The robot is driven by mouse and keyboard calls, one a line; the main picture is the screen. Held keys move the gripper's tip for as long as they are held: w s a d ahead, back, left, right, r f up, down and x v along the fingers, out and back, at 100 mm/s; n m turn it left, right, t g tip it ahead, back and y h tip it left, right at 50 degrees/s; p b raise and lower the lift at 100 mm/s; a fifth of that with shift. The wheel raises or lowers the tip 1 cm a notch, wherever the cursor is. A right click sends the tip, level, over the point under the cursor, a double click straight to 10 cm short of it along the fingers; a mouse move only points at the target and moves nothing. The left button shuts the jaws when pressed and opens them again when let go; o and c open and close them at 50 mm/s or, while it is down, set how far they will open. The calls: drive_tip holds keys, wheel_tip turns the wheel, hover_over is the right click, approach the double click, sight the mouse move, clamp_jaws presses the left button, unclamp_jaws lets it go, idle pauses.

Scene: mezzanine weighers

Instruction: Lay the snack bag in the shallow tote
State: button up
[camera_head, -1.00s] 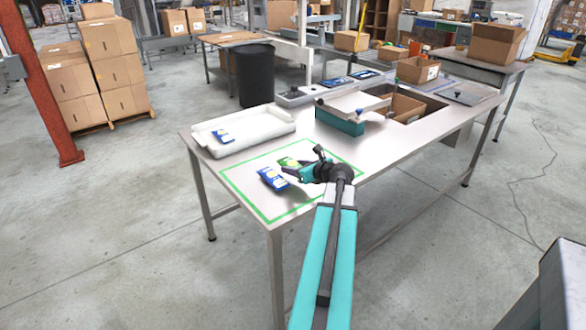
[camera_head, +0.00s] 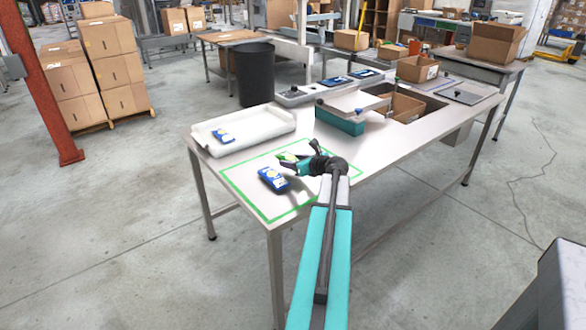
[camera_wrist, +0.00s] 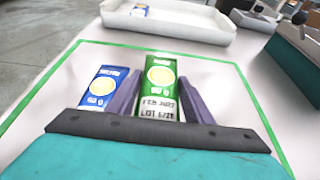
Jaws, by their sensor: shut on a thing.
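A green snack bag (camera_wrist: 159,88) with a pale yellow disc and date and lot print stands between the two fingers of my gripper (camera_wrist: 156,92). In the head view the green bag (camera_head: 287,157) shows at the tips of my gripper (camera_head: 297,160), over the green-outlined area of the table. I cannot tell how far it is above the tabletop. A blue snack bag (camera_head: 272,178) lies just left of my gripper, apart from it. The shallow white tote (camera_head: 265,119) stands behind on the table, with a blue bag (camera_head: 223,136) at its left end.
A green tape outline (camera_head: 240,201) marks the table's front left. The tote's middle and right are clear.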

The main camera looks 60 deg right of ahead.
drive_tip(key=shift+f, duration=1.6)
drive_tip(key=shift+f, duration=0.15)
drive_tip(key=o, duration=1)
drive_tip(key=shift+o, duration=0.2)
drive_tip(key=shift+r, duration=0.2)
drive_tip(key=v, duration=1.2)
drive_tip(key=shift+b, duration=0.35)
